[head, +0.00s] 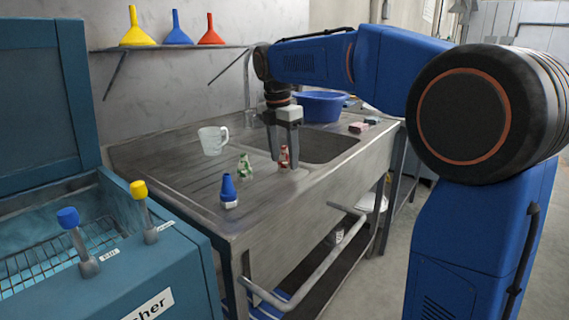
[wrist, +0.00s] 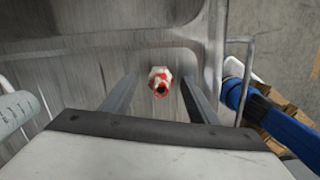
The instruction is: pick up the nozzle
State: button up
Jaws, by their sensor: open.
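A small nozzle with red stains (head: 284,156) stands on the metal counter at the near edge of the sink basin. In the wrist view this nozzle (wrist: 160,81) shows a white hexagonal body with red marks and a dark hole, between and beyond the two fingers. My gripper (head: 285,156) points down over it with its fingers apart, one on each side; I cannot tell whether they touch it. A green-stained nozzle (head: 245,165) stands to the left. A blue-topped nozzle (head: 228,190) stands nearer, at the counter's front.
A white measuring jug (head: 213,140) stands on the drainboard. A blue basin (head: 321,106) is behind the sink bowl (head: 325,147). A rail (head: 320,262) runs along the front. A teal washer (head: 175,275) stands at left. Funnels (head: 175,28) sit on a wall shelf.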

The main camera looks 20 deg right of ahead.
aim_at(284, 147)
jog(key=shift+f, duration=0.1)
jog(key=c, duration=1.1)
jog(key=shift+c, duration=0.2)
notch_tip(284, 147, up, 10)
jog(key=shift+r, duration=0.1)
